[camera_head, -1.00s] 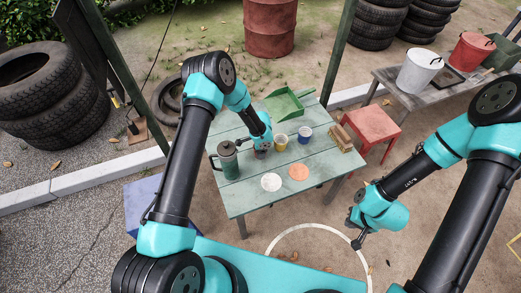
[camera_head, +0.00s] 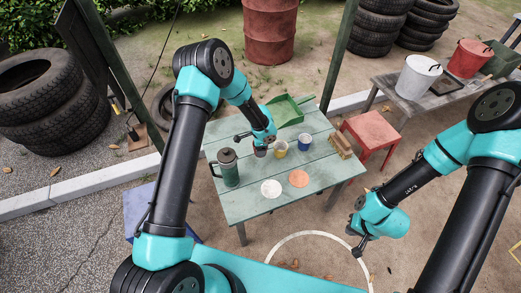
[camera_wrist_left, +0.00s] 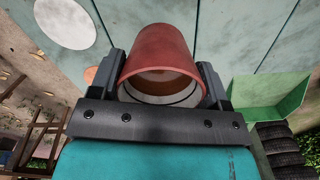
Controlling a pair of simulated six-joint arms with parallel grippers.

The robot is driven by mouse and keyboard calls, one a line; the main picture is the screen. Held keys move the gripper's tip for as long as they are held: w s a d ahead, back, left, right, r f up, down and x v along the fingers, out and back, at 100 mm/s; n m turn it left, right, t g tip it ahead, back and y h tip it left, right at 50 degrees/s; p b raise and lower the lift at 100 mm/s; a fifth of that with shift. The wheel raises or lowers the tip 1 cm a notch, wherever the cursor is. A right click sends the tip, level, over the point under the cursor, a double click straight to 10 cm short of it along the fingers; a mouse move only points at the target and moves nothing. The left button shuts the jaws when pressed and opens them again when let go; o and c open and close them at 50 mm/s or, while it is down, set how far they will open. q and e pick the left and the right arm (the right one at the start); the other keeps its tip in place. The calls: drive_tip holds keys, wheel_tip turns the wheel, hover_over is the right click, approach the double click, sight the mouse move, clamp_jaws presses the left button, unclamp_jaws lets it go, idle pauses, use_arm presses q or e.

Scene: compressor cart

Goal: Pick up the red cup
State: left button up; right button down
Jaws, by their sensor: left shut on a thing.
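The red cup (camera_wrist_left: 158,55) is held between the two dark fingers of my left gripper (camera_wrist_left: 160,78) in the left wrist view, with its open mouth facing the camera. The inside of the cup looks empty. In the head view my left gripper (camera_head: 261,148) is over the green table, and the cup (camera_head: 260,152) is small and partly hidden there. I cannot tell whether its base touches the tabletop. My right gripper (camera_head: 356,240) hangs right of the table's front, away from the cup; its fingers are too small to read.
A red stool (camera_head: 371,130) stands to the right.

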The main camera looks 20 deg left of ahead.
use_arm(q)
drive_tip(key=shift+r, duration=1.2)
